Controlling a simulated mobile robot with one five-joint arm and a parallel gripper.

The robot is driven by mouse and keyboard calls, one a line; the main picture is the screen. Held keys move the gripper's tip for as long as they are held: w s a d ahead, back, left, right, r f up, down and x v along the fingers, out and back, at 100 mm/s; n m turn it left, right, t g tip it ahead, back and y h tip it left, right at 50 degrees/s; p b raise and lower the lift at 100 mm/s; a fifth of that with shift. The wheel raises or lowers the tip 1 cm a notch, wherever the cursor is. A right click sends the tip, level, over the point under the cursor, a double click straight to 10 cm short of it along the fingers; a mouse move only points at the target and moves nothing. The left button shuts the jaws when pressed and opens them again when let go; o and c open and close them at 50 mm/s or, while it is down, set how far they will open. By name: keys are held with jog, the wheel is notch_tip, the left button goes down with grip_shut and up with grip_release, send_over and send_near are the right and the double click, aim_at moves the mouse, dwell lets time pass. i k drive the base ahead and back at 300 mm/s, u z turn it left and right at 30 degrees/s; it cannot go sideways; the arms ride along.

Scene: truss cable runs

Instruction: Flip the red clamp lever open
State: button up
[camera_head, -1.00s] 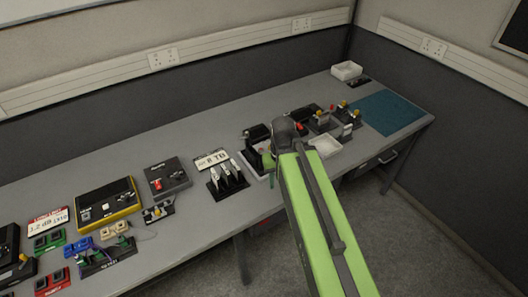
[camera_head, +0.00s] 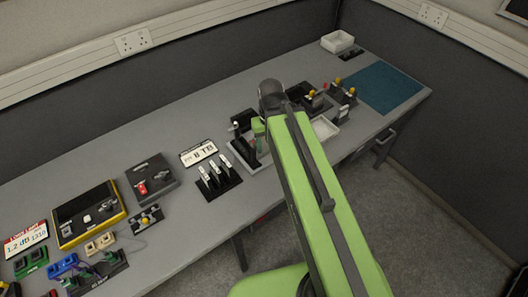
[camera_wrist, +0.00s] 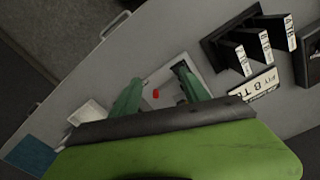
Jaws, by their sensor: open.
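A small red part (camera_wrist: 156,93), which looks like the clamp lever, shows in the wrist view on a pale plate (camera_wrist: 160,78) with a dark block (camera_wrist: 183,72) at its right. It lies between the two green fingers of my gripper (camera_wrist: 158,76), which are apart and hold nothing. In the head view my gripper (camera_head: 259,132) is over the grey plate with the black clamp stand (camera_head: 241,150). My arm hides the red part there. I cannot tell the height of the fingers above it or whether the lever is open or closed.
The wall is behind.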

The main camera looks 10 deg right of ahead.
aim_at(264, 154)
jog(key=z, duration=0.1)
jog(key=k, duration=1.05)
jog(key=u, duration=0.95)
jog(key=i, duration=0.9)
